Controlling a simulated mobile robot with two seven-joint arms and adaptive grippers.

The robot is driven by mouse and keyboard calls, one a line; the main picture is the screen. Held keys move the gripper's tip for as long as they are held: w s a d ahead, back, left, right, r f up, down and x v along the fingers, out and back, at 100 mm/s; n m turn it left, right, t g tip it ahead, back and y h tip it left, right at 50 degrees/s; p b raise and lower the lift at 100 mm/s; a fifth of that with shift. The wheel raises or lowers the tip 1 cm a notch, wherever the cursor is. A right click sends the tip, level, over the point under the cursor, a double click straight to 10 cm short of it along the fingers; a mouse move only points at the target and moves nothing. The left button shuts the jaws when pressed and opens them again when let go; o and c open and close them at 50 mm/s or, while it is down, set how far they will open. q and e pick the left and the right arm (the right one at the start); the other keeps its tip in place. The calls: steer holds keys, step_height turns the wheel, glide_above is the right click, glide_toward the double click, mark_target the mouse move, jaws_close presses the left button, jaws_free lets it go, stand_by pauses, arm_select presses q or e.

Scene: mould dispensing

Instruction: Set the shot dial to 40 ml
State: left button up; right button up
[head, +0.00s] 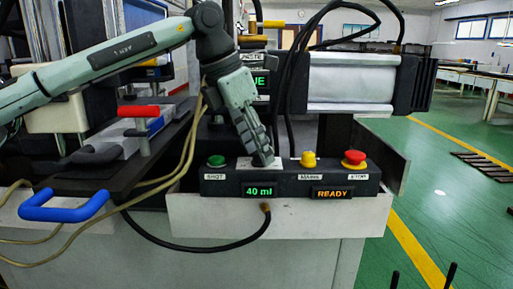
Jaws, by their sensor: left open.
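A dark control box (228,189) sits on the front of the machine. Its green display (259,191) reads "40 ml". My left gripper (262,160) comes down from above onto the light plate (246,163) between the green button and the yellow knob. Its fingers point down and cover that spot. The shot dial itself is hidden behind the fingers, and I cannot tell whether they touch it. The left gripper is open. My right gripper is not seen.
The green button (216,160) is left of the gripper; the yellow knob (309,159) and red stop button (354,158) are right of it. An orange display (331,194) reads "READY". A blue handle (64,207) and hoses are at left.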

arm_select(q)
steer(key=v, duration=1.1)
steer(key=shift+r, duration=0.2)
steer(key=shift+s+a, duration=0.1)
